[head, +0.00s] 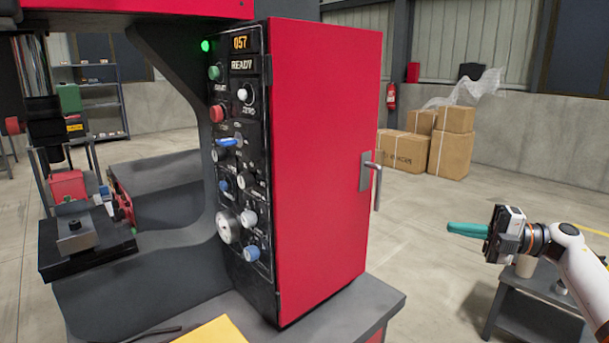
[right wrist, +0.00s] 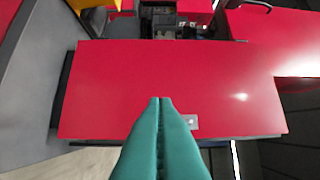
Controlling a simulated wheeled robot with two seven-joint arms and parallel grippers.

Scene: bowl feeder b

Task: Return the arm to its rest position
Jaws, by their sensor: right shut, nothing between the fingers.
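My right gripper (head: 468,229) has teal fingers and reaches in from the right in the head view, to the right of the red machine cabinet (head: 322,140) and apart from it. In the right wrist view its fingers (right wrist: 160,105) lie together, shut with nothing between them, pointing toward the red cabinet side (right wrist: 165,75). The cabinet's metal door handle (head: 376,180) is to the left of the gripper in the head view. My left gripper is not in view.
The control panel (head: 238,150) shows a green light and "READY". A dark small table (head: 535,300) with cups stands below my right arm. Cardboard boxes (head: 450,140) are stacked at the back wall. Open floor lies between cabinet and boxes.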

